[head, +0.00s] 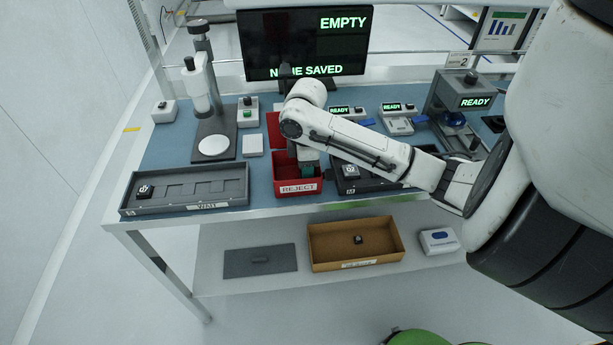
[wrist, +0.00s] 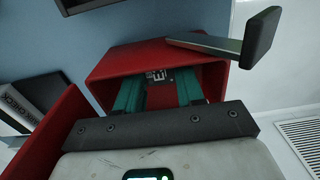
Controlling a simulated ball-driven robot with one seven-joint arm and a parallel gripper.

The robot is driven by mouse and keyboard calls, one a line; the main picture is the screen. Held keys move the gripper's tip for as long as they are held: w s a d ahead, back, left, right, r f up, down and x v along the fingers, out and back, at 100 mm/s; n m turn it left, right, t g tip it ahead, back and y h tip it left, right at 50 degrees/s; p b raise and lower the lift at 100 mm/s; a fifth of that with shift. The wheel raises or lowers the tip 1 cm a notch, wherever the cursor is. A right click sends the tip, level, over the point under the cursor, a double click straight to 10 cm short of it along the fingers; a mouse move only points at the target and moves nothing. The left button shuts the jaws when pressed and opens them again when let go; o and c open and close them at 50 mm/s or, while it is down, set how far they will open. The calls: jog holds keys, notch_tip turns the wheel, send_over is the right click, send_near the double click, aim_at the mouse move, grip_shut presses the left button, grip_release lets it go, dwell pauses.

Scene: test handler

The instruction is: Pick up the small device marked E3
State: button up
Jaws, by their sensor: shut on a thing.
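The small dark device (wrist: 157,75) shows in the wrist view inside the red bin, with a white mark that looks like E3, seen turned. My gripper (wrist: 158,90) reaches down into the bin and its teal fingers are shut on the device, one on each side. In the head view my gripper (head: 306,170) is in the red bin marked REJECT (head: 297,188), and the device is hidden by the bin wall. The device's lower part cannot be seen.
Left is a dark tray (head: 220,190) holding one small device (head: 144,191). Right of the bin, another dark tray (head: 372,186) holds a device (head: 350,171), partly under my arm. A press (head: 203,95) stands behind. The shelf below holds a cardboard box (head: 330,250).

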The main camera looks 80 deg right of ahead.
jog(key=shift+c, duration=0.9)
jog(key=shift+r+p, duration=2.1)
jog(key=shift+r, duration=0.4)
jog(key=shift+r, duration=0.1)
